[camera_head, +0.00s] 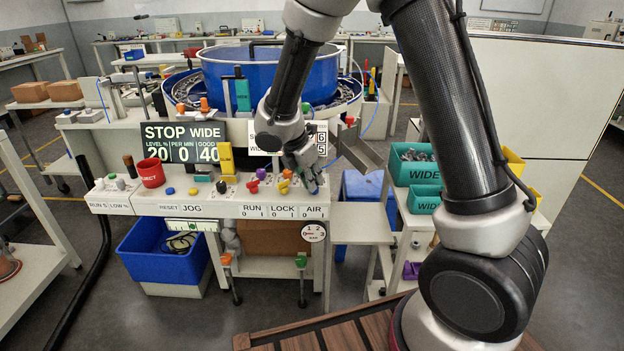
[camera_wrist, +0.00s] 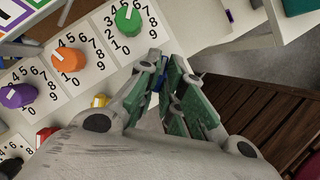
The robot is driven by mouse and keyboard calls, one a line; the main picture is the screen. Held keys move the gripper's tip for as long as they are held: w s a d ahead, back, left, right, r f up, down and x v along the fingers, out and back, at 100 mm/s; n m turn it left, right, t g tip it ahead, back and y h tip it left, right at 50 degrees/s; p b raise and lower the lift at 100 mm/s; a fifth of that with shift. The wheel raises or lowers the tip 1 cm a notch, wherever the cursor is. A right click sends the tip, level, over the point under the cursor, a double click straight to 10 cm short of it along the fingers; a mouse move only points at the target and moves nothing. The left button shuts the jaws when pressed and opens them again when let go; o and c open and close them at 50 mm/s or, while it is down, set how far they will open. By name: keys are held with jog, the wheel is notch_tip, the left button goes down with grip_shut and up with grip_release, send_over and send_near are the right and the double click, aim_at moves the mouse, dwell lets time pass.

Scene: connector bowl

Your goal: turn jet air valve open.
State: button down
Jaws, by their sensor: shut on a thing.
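The control bench front (camera_head: 230,211) carries the labels RUN, LOCK and AIR, with AIR at the right end. My gripper (camera_head: 313,184) is down at the right end of the bench top, above the AIR label. In the wrist view my gripper (camera_wrist: 171,82) has its green-padded fingers close together around a small blue part (camera_wrist: 175,99), most of which the fingers hide. This blue part sits where the AIR label is, so it appears to be the jet air valve's handle. How far it is turned cannot be seen.
Left of my gripper stand a yellow handle (camera_head: 285,183) and a red handle (camera_head: 253,186). The wrist view shows green (camera_wrist: 128,18), orange (camera_wrist: 68,60) and purple (camera_wrist: 18,96) numbered knobs beside the fingers. A blue bowl (camera_head: 270,75) stands behind; teal bins (camera_head: 424,199) are at right.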

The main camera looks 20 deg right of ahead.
jog(key=shift+w+m, duration=0.1)
jog(key=shift+m, duration=0.2)
jog(key=m+g, duration=0.1)
jog(key=m, duration=0.1)
jog(key=m+g, duration=0.1)
jog(key=m, duration=0.1)
jog(key=shift+w+m, duration=0.2)
jog(key=shift+m, duration=0.1)
jog(key=m+g, duration=0.1)
jog(key=m, duration=0.2)
jog(key=m+g, duration=0.1)
jog(key=m, duration=0.2)
jog(key=shift+w, duration=0.2)
jog(key=m+g+y, duration=0.1)
jog(key=m, duration=0.2)
jog(key=m+g+y, duration=0.1)
jog(key=m, duration=0.2)
jog(key=shift+w+d+m, duration=0.1)
jog(key=shift+d+m, duration=0.1)
jog(key=shift+m, duration=0.1)
jog(key=c, duration=1.6)
grip_release()
jog(key=shift+o, duration=0.2)
jog(key=shift+r, duration=0.1)
